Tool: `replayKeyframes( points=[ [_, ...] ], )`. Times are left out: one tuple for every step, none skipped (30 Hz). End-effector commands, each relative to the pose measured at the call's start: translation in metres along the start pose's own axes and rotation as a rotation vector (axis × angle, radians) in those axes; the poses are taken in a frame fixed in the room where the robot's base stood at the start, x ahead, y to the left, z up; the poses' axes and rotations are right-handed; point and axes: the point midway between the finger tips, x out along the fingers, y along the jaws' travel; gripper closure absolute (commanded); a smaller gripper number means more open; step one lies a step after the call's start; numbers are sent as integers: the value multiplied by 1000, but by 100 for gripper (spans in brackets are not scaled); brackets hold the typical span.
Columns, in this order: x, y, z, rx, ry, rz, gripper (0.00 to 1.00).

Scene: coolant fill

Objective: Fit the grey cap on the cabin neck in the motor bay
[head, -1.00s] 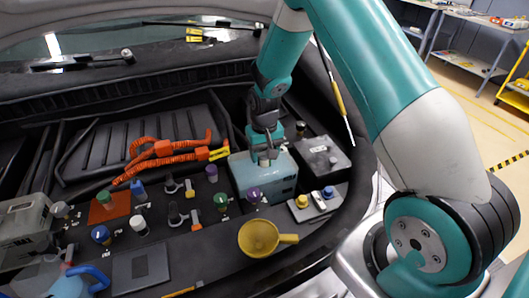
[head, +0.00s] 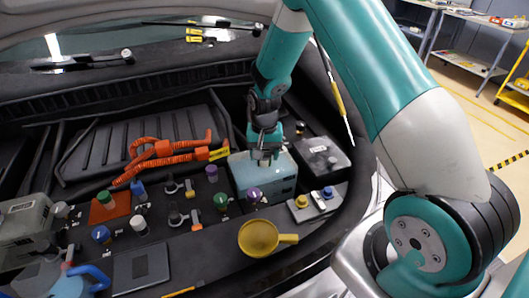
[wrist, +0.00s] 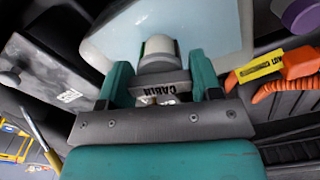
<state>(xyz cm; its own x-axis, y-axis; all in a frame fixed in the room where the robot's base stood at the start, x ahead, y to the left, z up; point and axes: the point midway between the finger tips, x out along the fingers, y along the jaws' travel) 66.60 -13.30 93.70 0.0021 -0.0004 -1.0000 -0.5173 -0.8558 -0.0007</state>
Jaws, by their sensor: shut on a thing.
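The pale blue coolant tank (head: 264,184) stands in the right half of the motor bay. My gripper (head: 265,159) is over its top, fingers pointing down. In the wrist view the two teal fingers (wrist: 160,80) are shut on the grey cap (wrist: 160,54), with the pale tank (wrist: 215,25) right behind it. A label reading CABIN shows between the fingers. The cabin neck is hidden under the cap and fingers, so I cannot tell how the cap sits on it.
Several coloured caps stand in front, including green (head: 221,200) and purple (head: 253,195) ones. A yellow funnel (head: 258,238) lies at the front edge.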

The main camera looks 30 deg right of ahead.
Motion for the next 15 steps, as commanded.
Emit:
replayKeyframes(
  points=[
    [2, 0, 2, 55, -6, 2, 59],
    [2, 0, 2, 92, -6, 2, 59],
    [2, 0, 2, 136, -6, 2, 59],
    [2, 0, 2, 164, -6, 2, 59],
    [2, 0, 2, 186, -6, 2, 59],
    [2, 0, 2, 207, -6, 2, 59],
    [2, 0, 2, 214, -6, 2, 59],
    [2, 0, 2, 218, -6, 2, 59],
    [3, 0, 2, 218, -6, 2, 59],
    [3, 0, 2, 217, -7, 3, 59],
    [3, 0, 2, 217, -7, 3, 59],
    [3, 0, 2, 216, -7, 3, 59],
    [3, 0, 2, 216, -7, 3, 59],
    [3, 0, 2, 218, -7, 3, 59],
    [3, 0, 3, 233, -7, 3, 59]
  ],
)
